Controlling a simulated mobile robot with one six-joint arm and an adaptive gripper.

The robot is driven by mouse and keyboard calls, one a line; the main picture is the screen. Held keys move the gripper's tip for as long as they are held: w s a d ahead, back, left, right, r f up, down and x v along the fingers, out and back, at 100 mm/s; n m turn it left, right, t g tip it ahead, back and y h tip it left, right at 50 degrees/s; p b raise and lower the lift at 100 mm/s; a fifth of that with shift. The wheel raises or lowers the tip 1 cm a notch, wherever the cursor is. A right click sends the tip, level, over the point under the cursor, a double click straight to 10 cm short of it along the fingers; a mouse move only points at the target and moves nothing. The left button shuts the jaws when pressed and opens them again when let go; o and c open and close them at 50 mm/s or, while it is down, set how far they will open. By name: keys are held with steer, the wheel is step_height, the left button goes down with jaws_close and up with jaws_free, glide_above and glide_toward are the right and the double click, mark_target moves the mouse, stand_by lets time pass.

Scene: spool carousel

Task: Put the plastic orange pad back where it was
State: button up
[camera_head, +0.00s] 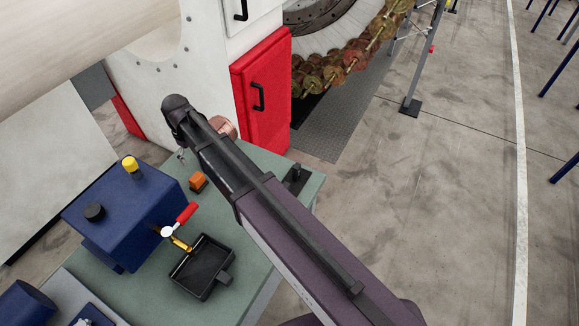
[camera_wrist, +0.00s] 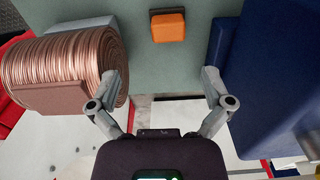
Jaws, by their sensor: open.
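The orange pad (camera_head: 198,181) is a small block resting on the green tabletop, between the blue box and my arm in the head view. In the wrist view the orange pad (camera_wrist: 168,27) lies near the top centre, ahead of my fingers and apart from them. My gripper (camera_wrist: 161,76) is open and empty, its two fingers spread wide with green tabletop showing beyond them. In the head view my arm hides part of the table, and the gripper's fingers cannot be made out clearly there.
A copper wire spool (camera_wrist: 65,65) stands close beside my left finger. A blue box (camera_head: 125,210) with a red-handled valve (camera_head: 186,213) is on the table. A black tray (camera_head: 202,267) sits in front. A red cabinet (camera_head: 262,92) stands behind. A small black fixture (camera_head: 296,177) is at the table's right.

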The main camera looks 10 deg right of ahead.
steer(key=s+d+m, duration=0.3)
steer(key=s+d, duration=0.1)
steer(key=d, duration=0.6)
steer(key=s+d+m, duration=0.3)
steer(key=s+d, duration=0.2)
steer(key=d, duration=0.6)
steer(key=s+d+m, duration=0.3)
steer(key=s+d, duration=0.2)
steer(key=d, duration=0.5)
steer(key=shift+s+d, duration=0.2)
steer(key=shift+d, duration=0.1)
step_height(320, 180, down, 4)
steer(key=b, duration=0.3)
steer(key=shift+r+b, duration=0.15)
steer(key=shift+b, duration=0.25)
steer(key=c, duration=0.6)
